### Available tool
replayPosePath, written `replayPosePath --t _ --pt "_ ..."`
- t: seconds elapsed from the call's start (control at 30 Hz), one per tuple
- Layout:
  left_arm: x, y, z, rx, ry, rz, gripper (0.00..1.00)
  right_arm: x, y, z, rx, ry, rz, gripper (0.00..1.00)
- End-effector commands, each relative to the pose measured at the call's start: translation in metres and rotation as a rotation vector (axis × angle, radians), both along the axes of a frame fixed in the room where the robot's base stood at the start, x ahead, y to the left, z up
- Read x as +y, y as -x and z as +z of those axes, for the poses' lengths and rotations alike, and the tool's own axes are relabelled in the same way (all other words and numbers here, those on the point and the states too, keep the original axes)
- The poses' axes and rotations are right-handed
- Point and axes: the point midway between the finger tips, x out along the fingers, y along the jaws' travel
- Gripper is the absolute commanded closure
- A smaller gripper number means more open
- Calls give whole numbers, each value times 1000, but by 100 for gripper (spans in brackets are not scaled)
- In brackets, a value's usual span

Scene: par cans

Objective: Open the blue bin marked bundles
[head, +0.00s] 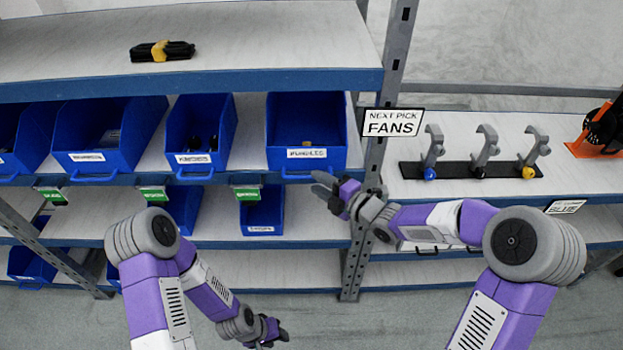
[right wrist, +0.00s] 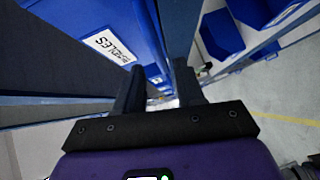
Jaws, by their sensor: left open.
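The blue bin marked bundles (head: 307,128) stands on the middle shelf, with its white label and front handle facing me. In the right wrist view its blue front and label (right wrist: 108,46) fill the upper left. My right gripper (head: 319,182) is just below and right of the bin's handle; its two fingers stand apart with nothing seen held between them. The fingers also show in the right wrist view (right wrist: 158,78). I cannot tell whether they touch the bin. My left gripper (head: 276,334) is open and empty, low in front of the shelves.
Other blue bins (head: 202,132) stand left on the same shelf. A smaller blue bin (head: 262,212) sits below. A grey rack post (head: 376,150) and a fans sign (head: 391,122) stand to the right. A black bundle with yellow band (head: 162,51) lies on the top shelf.

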Motion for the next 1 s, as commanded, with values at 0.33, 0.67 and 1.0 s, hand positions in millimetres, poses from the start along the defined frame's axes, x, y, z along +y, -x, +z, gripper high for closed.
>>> replayPosePath --t 0.33,0.67,1.0 --pt "0 0 -2 0 0 0 57 24 -23 -6 4 -1 0 62" --pt "0 0 -1 0 0 0 57 24 -24 -6 5 -2 -1 76" --pt "0 0 -1 0 0 0 57 24 -23 -6 5 -2 -1 100"
